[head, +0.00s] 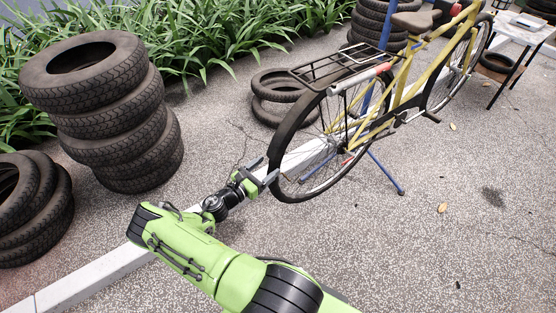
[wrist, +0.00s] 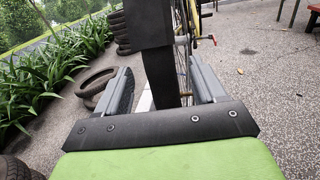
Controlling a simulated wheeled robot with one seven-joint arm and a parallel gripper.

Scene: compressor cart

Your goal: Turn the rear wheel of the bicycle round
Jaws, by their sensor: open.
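The yellow bicycle (head: 408,75) stands at the right in the head view, held up by a blue stand (head: 385,172). Its rear wheel (head: 284,180) has a black tyre and faces my gripper. My gripper (head: 264,171) is open at the wheel's near left edge. In the wrist view, the tyre (wrist: 146,40) runs down between the two grey fingers of my gripper (wrist: 158,72), with a gap visible on each side. I cannot tell how deep the tyre sits between the fingertips. The wheel's lowest part is hidden in the wrist view.
A tall stack of tyres (head: 120,125) stands at the left, with more tyres (head: 30,205) beside it. Two tyres lie flat (head: 270,110) behind the wheel. A small table (head: 522,30) is at the far right. The paving at front right is clear.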

